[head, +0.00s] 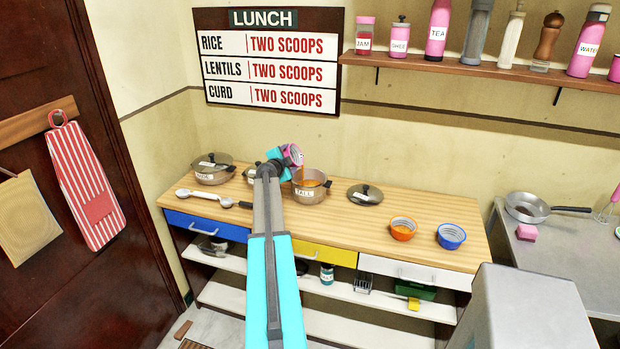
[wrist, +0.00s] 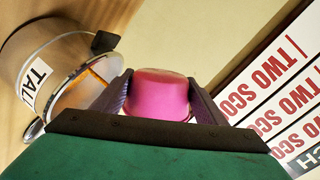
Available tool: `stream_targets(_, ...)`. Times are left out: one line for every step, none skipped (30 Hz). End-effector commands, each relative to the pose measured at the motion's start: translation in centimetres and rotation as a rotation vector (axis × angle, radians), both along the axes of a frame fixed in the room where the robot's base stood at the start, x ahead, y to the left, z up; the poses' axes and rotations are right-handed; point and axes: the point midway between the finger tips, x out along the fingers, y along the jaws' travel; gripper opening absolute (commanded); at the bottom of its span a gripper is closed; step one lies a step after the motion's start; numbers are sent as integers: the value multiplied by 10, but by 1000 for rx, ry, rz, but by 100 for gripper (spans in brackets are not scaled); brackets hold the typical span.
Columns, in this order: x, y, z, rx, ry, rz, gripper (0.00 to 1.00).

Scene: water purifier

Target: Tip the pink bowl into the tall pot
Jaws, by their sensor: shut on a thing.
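My gripper (head: 284,158) is shut on the pink bowl (head: 295,154) and holds it tilted above the left side of the tall pot (head: 309,192). An orange stream runs from the bowl down into the pot, and orange contents show inside the pot. In the wrist view the pink bowl (wrist: 160,93) sits between the two dark fingers of my gripper (wrist: 162,95). The pot labelled TALL (wrist: 50,55) is to its left there, with an orange streak near its opening. The inside of the bowl is hidden in the wrist view.
A lidded pot (head: 212,170) stands at the counter's left, with ladles (head: 212,198) in front. A loose lid (head: 365,195), an orange bowl (head: 403,229) and a blue bowl (head: 451,236) lie to the right. A bottle shelf (head: 470,69) hangs above. Counter (head: 345,230) front is clear.

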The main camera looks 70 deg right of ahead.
Motion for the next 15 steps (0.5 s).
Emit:
stream_targets(0,0,0,0,-6,0,41)
stream_targets(0,0,0,0,-9,0,41)
stream_targets(-1,0,0,1,-14,0,41)
stream_targets(-1,0,0,0,-17,0,41)
stream_targets(-1,0,1,1,-20,0,41)
stream_targets(-1,0,1,1,-24,0,41)
stream_targets(-1,0,1,1,-27,1,41)
stream_targets(-1,0,1,1,-31,0,41)
stream_targets(-1,0,1,1,-35,0,41)
stream_targets(-1,0,2,2,-39,0,41)
stream_targets(-1,0,2,3,-42,0,41)
stream_targets(-1,0,2,3,-47,0,41)
stream_targets(-1,0,2,3,-50,0,41)
stream_targets(-1,0,3,3,-53,0,41)
stream_targets(-1,0,3,3,-57,0,41)
